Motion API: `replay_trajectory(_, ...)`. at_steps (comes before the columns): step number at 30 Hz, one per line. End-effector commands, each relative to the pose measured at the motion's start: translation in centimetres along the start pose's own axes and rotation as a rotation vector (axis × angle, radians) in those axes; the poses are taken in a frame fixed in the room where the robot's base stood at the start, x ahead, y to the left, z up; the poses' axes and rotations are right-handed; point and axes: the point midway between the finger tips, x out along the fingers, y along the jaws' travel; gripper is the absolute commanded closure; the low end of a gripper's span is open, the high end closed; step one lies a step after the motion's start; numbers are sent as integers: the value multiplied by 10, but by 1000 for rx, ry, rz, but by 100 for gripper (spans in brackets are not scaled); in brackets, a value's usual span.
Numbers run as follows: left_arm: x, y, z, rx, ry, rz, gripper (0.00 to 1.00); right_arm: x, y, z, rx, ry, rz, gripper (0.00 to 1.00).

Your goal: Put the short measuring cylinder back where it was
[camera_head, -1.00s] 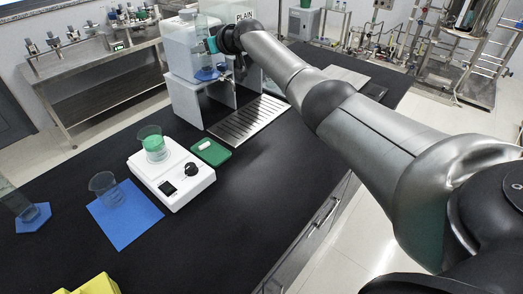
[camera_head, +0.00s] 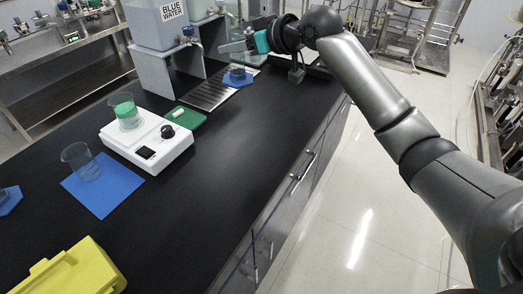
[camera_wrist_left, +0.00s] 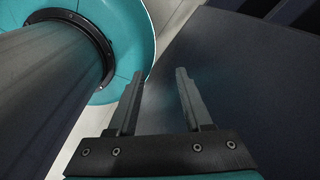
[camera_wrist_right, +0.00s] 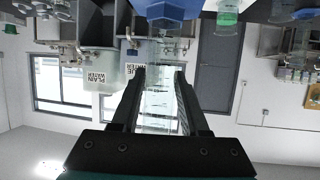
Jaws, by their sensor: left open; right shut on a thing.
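A clear measuring cylinder with a blue hexagonal base (camera_head: 238,79) is in my right gripper (camera_head: 245,46), over the far part of the black bench. In the right wrist view the clear cylinder (camera_wrist_right: 160,98) stands between the two fingers of my right gripper (camera_wrist_right: 160,72), with its blue base away from the palm. I cannot tell whether the base touches the bench. Another blue hexagonal base (camera_head: 8,200) is cut off at the left edge of the head view. My left gripper (camera_wrist_left: 158,76) is open and empty in its wrist view.
A white stirrer (camera_head: 150,150) carries a beaker of green liquid (camera_head: 125,110). An empty beaker (camera_head: 82,162) stands on a blue mat (camera_head: 112,195). A green pad (camera_head: 186,118), a metal drip tray (camera_head: 207,93) and a yellow object (camera_head: 75,270) are also present.

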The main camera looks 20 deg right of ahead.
Motion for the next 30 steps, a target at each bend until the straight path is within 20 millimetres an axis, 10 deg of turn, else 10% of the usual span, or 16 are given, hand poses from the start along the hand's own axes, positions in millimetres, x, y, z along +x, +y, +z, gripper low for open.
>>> replay_trajectory(21,27,0,3,0,-1,0,50,50,-6,134,-6,-4,-9,100)
replay_trajectory(30,32,0,3,1,0,0,50,60,-7,157,-8,-3,-9,100)
